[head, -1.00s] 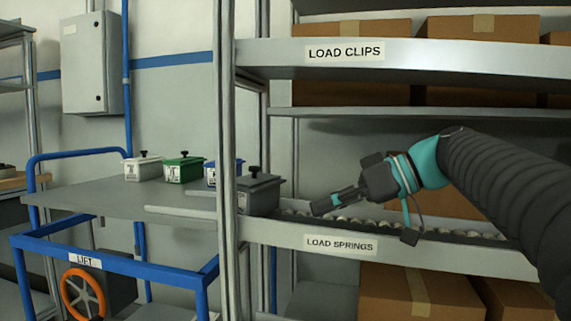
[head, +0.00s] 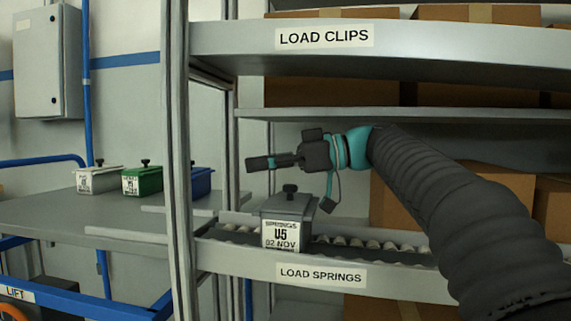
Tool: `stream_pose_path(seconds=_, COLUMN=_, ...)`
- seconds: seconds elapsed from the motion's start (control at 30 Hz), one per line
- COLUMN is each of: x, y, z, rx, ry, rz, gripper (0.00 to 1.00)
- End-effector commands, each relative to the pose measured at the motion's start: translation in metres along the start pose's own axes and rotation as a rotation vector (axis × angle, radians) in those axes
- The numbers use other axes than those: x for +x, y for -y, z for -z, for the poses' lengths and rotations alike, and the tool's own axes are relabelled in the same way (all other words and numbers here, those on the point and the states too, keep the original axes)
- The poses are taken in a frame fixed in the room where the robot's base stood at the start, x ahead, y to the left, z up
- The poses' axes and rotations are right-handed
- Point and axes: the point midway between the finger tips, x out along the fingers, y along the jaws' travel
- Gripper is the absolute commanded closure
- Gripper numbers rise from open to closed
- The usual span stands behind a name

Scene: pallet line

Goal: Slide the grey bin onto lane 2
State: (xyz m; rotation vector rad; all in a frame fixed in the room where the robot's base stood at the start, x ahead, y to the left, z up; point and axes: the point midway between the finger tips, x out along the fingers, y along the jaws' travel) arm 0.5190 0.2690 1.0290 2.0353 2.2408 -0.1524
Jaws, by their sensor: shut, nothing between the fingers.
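The grey bin (head: 287,213) has a dark knob on its lid and a label reading SPRINGS U5 02 NOV. It stands upright on the roller lane (head: 380,247) above the LOAD SPRINGS sign (head: 321,275), to the right of the shelf upright. My gripper (head: 250,163) is shut and empty. It points left, above the bin and apart from it. No lane number is readable.
A white bin (head: 99,181), a green bin (head: 142,182) and a blue bin (head: 201,182) stand on the grey lift table (head: 60,213) at left. A metal upright (head: 176,150) stands between table and lane. The LOAD CLIPS shelf (head: 420,40) is overhead. Rollers right of the grey bin are clear.

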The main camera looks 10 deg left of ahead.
Motion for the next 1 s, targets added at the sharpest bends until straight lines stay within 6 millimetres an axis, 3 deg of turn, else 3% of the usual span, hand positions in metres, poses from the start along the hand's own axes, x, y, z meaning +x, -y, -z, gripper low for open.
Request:
stream_pose_path(seconds=0.1, x=0.024, y=0.001, z=0.004, rx=-0.001, ry=0.001, rz=0.004, gripper=1.0)
stream_pose_path(seconds=0.3, x=0.05, y=0.0, z=0.004, rx=0.002, ry=0.0, rz=-0.001, gripper=1.0)
stream_pose_path(seconds=0.43, x=0.049, y=-0.001, z=-0.008, rx=0.0, ry=0.0, rz=-0.004, gripper=1.0)
stream_pose_path(seconds=1.0, x=0.043, y=-0.002, z=-0.011, rx=0.001, ry=0.0, rz=-0.007, gripper=1.0)
